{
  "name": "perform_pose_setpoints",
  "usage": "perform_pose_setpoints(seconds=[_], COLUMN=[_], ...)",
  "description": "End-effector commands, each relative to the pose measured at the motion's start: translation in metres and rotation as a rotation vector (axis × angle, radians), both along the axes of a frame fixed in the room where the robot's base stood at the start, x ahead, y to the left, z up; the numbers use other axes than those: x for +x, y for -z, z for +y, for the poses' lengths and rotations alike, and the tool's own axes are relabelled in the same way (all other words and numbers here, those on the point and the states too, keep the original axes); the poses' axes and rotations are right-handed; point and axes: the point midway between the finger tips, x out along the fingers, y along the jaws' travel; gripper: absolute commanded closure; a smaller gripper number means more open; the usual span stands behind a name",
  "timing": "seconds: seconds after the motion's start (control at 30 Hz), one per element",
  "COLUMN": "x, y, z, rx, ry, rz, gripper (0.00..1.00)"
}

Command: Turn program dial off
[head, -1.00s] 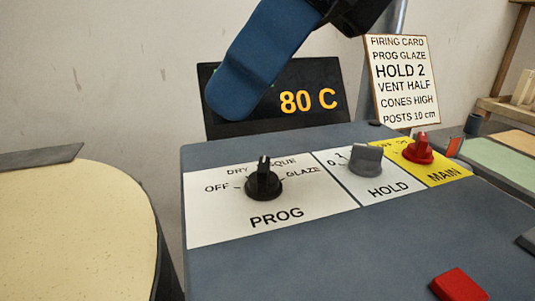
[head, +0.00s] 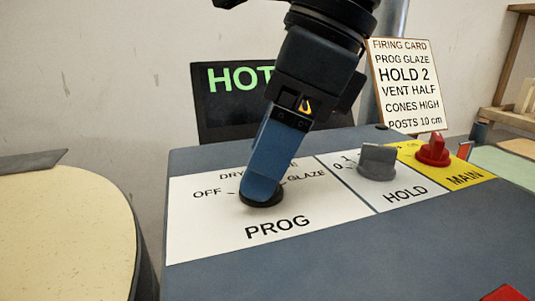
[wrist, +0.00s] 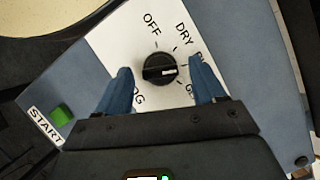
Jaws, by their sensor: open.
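The black program dial (wrist: 158,70) sits on a white PROG plate marked OFF, DRY, a partly hidden label and GLAZE. In the wrist view its white pointer mark faces right, away from OFF; I cannot tell exactly which label it meets. My gripper (wrist: 160,66) is open, with one blue finger on each side of the dial and visible gaps between. In the head view my gripper (head: 261,188) reaches down over the dial, and only the dial's black base (head: 268,204) shows below the finger.
A grey HOLD knob (head: 378,160) and a red MAIN knob (head: 433,150) stand to the right on the same panel. A display (head: 236,78) behind reads HOT, partly covered by my arm. A green START button (wrist: 61,115) shows in the wrist view.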

Motion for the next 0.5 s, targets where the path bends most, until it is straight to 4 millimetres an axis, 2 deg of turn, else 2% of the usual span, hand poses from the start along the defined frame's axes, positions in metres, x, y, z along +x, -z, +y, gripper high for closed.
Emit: perform_pose_setpoints(seconds=[0.3,0.5], x=[0.0,0.0001], y=[0.0026,0.0025], z=[0.0012,0.0011], rx=[0.0,0.0], ry=[0.0,0.0], rz=[0.0,0.0], gripper=[0.32,0.51])
